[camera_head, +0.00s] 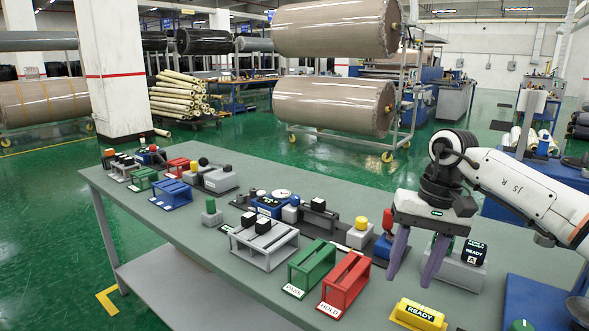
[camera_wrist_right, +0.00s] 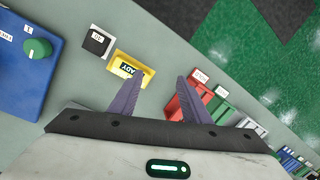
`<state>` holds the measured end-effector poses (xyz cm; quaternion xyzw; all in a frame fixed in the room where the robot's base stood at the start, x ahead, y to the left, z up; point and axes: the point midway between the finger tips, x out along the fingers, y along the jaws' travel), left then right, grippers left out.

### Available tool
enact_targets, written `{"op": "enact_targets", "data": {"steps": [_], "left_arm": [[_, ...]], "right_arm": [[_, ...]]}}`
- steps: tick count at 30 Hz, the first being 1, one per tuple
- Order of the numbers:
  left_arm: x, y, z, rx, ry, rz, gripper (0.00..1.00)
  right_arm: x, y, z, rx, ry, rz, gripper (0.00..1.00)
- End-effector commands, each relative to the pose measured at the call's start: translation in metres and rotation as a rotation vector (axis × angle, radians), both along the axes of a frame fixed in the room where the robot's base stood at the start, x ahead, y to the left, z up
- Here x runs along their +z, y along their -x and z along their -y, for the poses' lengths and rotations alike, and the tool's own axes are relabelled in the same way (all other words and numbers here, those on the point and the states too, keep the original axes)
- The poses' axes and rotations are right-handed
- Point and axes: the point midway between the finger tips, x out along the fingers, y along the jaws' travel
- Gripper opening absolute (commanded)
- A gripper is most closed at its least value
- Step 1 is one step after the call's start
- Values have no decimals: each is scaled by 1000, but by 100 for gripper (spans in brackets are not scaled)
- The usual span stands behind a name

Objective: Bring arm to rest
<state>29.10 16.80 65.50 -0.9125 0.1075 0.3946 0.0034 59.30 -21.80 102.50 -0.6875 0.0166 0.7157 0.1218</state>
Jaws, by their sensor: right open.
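My right arm (camera_head: 525,190) comes in from the right in the head view. My right gripper (camera_head: 412,262) hangs over the grey table (camera_head: 190,235), fingers pointing down, open and empty. In the right wrist view its two purple fingers (camera_wrist_right: 155,100) stand wide apart with nothing between them. The yellow READY block (camera_head: 418,314) lies on the table near the fingers in the head view; the left finger partly overlaps it in the wrist view (camera_wrist_right: 128,68). My left gripper is not in view.
A red HOLD rack (camera_head: 345,283) and green PASS rack (camera_head: 312,267) stand left of the gripper. A grey rack (camera_head: 264,246) and a blue fixture (camera_head: 270,207) stand farther back. A blue panel with a green knob (camera_wrist_right: 38,48) shows in the wrist view. Large wrapped rolls (camera_head: 335,105) stand beyond the table.

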Motion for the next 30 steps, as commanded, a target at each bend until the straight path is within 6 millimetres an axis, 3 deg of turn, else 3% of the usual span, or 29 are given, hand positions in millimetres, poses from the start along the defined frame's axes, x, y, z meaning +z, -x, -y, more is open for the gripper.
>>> {"op": "enact_targets", "data": {"steps": [4, 8, 11, 13, 15, 19, 21, 24, 27, 30], "left_arm": [[5, -12, -1, 2, -1, 23, 31], [5, -12, -1, 2, -1, 23, 31], [4, -10, -1, 2, -1, 18, 31], [3, -9, -1, 2, -2, 17, 31], [3, -9, -1, 1, -1, 16, 31], [2, -6, -1, 1, -2, 10, 31], [1, -5, -1, 1, -2, 7, 31], [1, -4, -1, 1, -1, 5, 31], [0, -4, -1, 1, -1, 5, 31], [0, -4, -1, 1, -1, 4, 31]], "right_arm": [[-27, 8, -40, -43, -117, -37, 43], [-50, 21, -86, -110, -254, -96, 43], [-70, 38, -133, -199, -405, -182, 43], [-81, 57, -177, -302, -551, -290, 43], [-84, 77, -220, -445, -715, -441, 43], [-72, 102, -276, -755, -981, -789, 43], [-63, 106, -291, -940, -1095, -1007, 43], [-55, 103, -294, -1214, -1222, -1353, 43], [-61, 92, -279, -1496, -1305, -1734, 43], [-85, 83, -249, -1771, -1337, -2146, 43]]}}
